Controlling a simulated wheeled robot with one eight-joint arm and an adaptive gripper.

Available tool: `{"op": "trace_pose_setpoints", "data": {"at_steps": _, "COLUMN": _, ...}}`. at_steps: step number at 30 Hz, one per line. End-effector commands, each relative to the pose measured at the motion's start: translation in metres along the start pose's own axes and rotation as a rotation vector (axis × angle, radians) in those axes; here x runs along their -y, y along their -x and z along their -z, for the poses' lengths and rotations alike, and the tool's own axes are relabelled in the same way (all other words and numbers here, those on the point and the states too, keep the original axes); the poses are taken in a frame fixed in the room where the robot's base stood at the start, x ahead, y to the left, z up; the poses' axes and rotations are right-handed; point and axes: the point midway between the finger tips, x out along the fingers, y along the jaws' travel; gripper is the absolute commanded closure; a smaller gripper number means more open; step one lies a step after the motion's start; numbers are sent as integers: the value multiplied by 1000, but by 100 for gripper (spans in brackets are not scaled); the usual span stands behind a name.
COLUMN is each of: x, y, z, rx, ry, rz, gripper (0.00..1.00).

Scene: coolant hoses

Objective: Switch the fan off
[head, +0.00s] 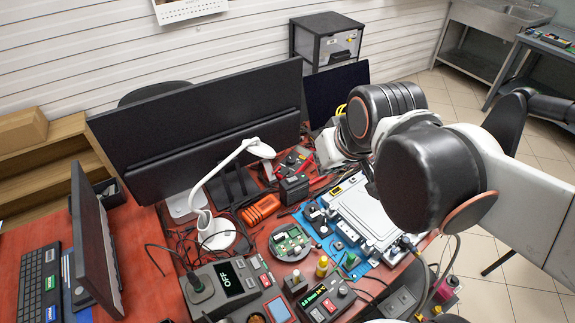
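I cannot pick out a fan for certain in the head view. A grey control unit (219,284) at the front of the red bench has a dark display reading "OFF" and coloured buttons. To its right, a small dark box (326,300) shows lit digits and has a knob and a red button. My gripper (341,152) is partly hidden by my own arm, over the back of the bench near the white panel. Its fingertips are not clear, so I cannot tell whether it is open or shut. Both units are apart from it, towards the front.
A white desk lamp (216,231) stands before a large monitor (200,128). A blue mat (318,232) carries a white flat panel (362,212) and small parts. A round green circuit board (290,241), orange case (261,210) and loose cables crowd the bench.

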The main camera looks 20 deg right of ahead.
Motion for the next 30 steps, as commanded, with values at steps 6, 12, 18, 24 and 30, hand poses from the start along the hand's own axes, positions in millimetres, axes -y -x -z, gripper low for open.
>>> {"op": "trace_pose_setpoints", "data": {"at_steps": 6, "x": -2, "y": -22, "z": 32, "rx": 54, "ry": 34, "rz": 18, "gripper": 100}}
{"op": "trace_pose_setpoints", "data": {"at_steps": 12, "x": -5, "y": -49, "z": 57, "rx": 103, "ry": 66, "rz": 36, "gripper": 100}}
{"op": "trace_pose_setpoints", "data": {"at_steps": 18, "x": -7, "y": -82, "z": 78, "rx": 149, "ry": 98, "rz": 60, "gripper": 100}}
{"op": "trace_pose_setpoints", "data": {"at_steps": 24, "x": -10, "y": -121, "z": 93, "rx": 194, "ry": 132, "rz": 86, "gripper": 100}}
{"op": "trace_pose_setpoints", "data": {"at_steps": 30, "x": -14, "y": -161, "z": 103, "rx": 236, "ry": 163, "rz": 113, "gripper": 100}}
